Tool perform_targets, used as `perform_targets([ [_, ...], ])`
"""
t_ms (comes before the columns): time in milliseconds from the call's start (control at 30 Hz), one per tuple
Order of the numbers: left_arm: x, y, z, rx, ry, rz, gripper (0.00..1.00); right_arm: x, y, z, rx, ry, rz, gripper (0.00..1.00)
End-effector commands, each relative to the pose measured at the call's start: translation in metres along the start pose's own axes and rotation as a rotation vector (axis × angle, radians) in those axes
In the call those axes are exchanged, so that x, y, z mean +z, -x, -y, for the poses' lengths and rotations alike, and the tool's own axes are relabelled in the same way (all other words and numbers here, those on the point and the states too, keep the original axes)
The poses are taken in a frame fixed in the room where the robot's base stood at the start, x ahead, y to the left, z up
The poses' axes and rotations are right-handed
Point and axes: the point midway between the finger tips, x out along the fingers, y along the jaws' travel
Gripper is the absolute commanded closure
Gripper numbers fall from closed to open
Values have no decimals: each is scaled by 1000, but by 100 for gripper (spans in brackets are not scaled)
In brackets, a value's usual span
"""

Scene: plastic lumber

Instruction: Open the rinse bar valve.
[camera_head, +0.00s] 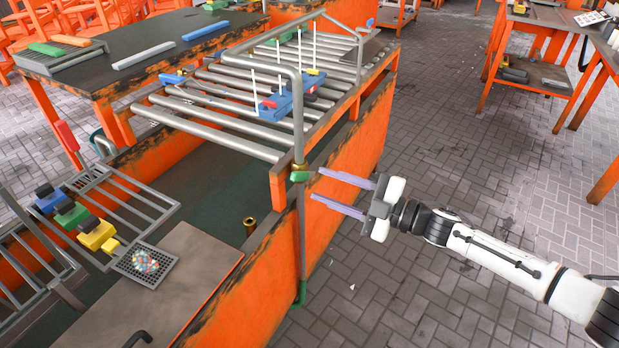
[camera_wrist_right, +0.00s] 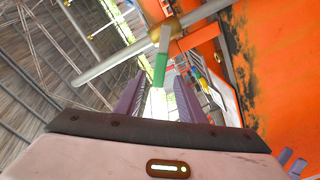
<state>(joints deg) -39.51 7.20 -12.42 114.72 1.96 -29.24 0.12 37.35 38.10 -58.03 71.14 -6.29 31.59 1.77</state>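The rinse bar valve is a brass body (camera_head: 299,167) with a short green lever (camera_head: 299,176), on the grey vertical pipe (camera_head: 302,225) at the orange bench's corner. My right gripper (camera_head: 316,184) is open, its two purple fingers pointing at the valve from the right. In the right wrist view the green lever (camera_wrist_right: 160,68) hangs from a grey stem below the brass body (camera_wrist_right: 172,30). It lines up with the gap between the fingertips (camera_wrist_right: 159,80), and the fingers are not closed on it. I cannot tell whether it is inside the gap. My left gripper is not in view.
The orange bench wall (camera_head: 345,165) stands close beside the valve. Grey rollers (camera_head: 215,115) carry a blue block with white rods (camera_head: 284,104). A wire rack with coloured blocks (camera_head: 97,234) and a brown board (camera_head: 175,285) lie left. The brick floor at right is open around my right arm.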

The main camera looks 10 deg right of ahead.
Motion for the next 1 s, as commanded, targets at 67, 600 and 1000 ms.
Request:
perform_targets([
  [67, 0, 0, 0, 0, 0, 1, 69, 1, 14, 0, -1, 0, 2, 64],
  [600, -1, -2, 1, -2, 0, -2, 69, 0, 32, 1, 1, 3, -1, 74],
  [1000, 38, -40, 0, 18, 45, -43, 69, -5, 30, 76, 122, 747, 6, 100],
])
